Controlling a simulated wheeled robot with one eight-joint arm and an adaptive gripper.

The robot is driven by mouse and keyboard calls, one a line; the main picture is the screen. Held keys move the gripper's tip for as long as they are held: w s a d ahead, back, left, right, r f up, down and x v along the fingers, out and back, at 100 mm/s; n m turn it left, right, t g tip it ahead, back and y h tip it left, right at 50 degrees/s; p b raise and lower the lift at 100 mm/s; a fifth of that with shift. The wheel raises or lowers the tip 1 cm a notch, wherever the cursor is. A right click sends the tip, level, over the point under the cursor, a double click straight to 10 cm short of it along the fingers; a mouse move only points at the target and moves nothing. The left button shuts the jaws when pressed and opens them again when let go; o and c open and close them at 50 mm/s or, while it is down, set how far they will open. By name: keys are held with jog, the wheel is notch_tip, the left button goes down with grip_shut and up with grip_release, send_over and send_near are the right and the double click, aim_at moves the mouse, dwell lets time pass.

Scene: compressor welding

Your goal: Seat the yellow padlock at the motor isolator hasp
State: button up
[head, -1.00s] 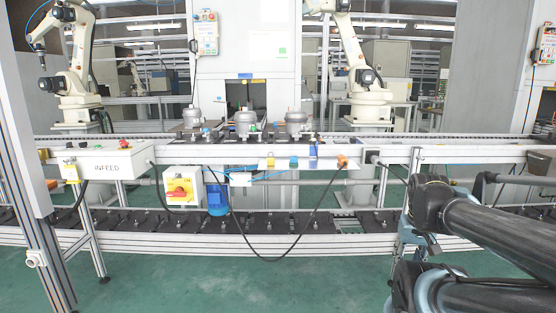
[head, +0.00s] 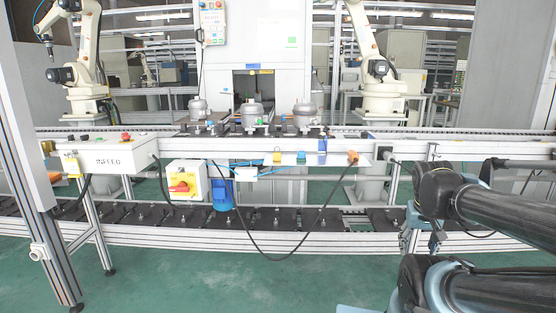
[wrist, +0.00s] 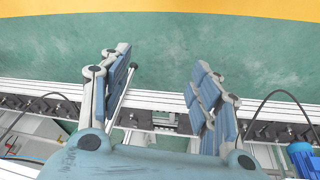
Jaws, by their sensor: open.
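A small yellow block, which looks like the padlock (head: 277,157), sits on the white shelf below the conveyor, left of a blue one (head: 301,158). Its shackle is too small to make out. The motor isolator (head: 186,182) is a pale box with a yellow plate and red knob, hanging below the conveyor at left; its hasp cannot be made out. My gripper (wrist: 162,75) is open and empty in the wrist view, above the lower rail and floor. The padlock and isolator do not show there. In the head view my arm is at the right and the gripper cannot be made out.
A blue motor (head: 222,193) hangs beside the isolator and shows at the wrist view's right edge (wrist: 303,157). A black cable (head: 275,255) loops below the shelf. The INFEED box (head: 108,158) and a metal post (head: 38,160) stand at left. The green floor in front is clear.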

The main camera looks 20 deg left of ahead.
jog(key=w+a+r+t+h, duration=0.1)
jog(key=w+a+r+t, duration=0.25)
jog(key=w, duration=0.65)
jog(key=w+a+r+t+h, duration=0.1)
jog(key=w+a+r+t, duration=0.3)
jog(key=w, duration=0.7)
jog(key=n+t+y, duration=0.4)
jog(key=t+y, duration=0.2)
jog(key=y, duration=0.5)
send_near(277, 153)
jog(key=x, duration=0.6)
jog(key=shift+d+r, duration=0.1)
jog(key=shift+r, duration=0.2)
jog(key=shift+n, duration=0.3)
jog(key=shift+x, duration=2.7)
jog(key=shift+d+r, duration=0.1)
jog(key=shift+r, duration=0.05)
jog(key=c, duration=1.2)
